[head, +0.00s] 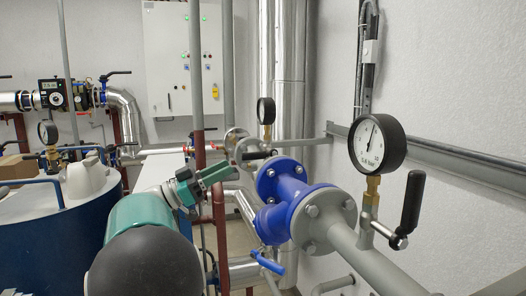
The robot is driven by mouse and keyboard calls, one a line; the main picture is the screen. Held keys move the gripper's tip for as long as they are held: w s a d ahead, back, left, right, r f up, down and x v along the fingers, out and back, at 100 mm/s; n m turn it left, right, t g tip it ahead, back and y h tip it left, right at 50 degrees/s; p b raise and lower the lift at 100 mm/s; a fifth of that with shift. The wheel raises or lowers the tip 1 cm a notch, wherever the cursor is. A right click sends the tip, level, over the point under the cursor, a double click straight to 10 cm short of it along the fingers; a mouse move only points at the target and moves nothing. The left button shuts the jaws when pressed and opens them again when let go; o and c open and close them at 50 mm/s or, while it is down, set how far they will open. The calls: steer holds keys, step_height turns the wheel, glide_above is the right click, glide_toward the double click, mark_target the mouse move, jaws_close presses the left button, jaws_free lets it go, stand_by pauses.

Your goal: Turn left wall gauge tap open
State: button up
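A black-rimmed round gauge (266,110) stands on a short brass stem above the pipe near the wall, left of a larger gauge. A dark tap handle (258,155) lies roughly level just below it. The larger, nearer gauge (377,144) on the right has a brass stem and a black tap handle (412,203) standing almost upright. My gripper (230,174) is at the end of my teal arm, left of and below the smaller gauge and apart from both handles. Its fingers point right; their gap is too unclear to judge.
Blue flanged pipework (290,200) lies right of my gripper. A red-brown vertical pipe (219,235) stands close behind it. A blue tank (40,240) and another gauge (48,132) are at the left. A grey cabinet (165,60) stands at the back. A grey rail runs along the right wall.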

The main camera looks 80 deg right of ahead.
mark_target(257, 152)
steer(key=x, duration=1.1)
steer(key=shift+w+d, duration=0.15)
steer(key=shift+d, duration=0.1)
jaws_close()
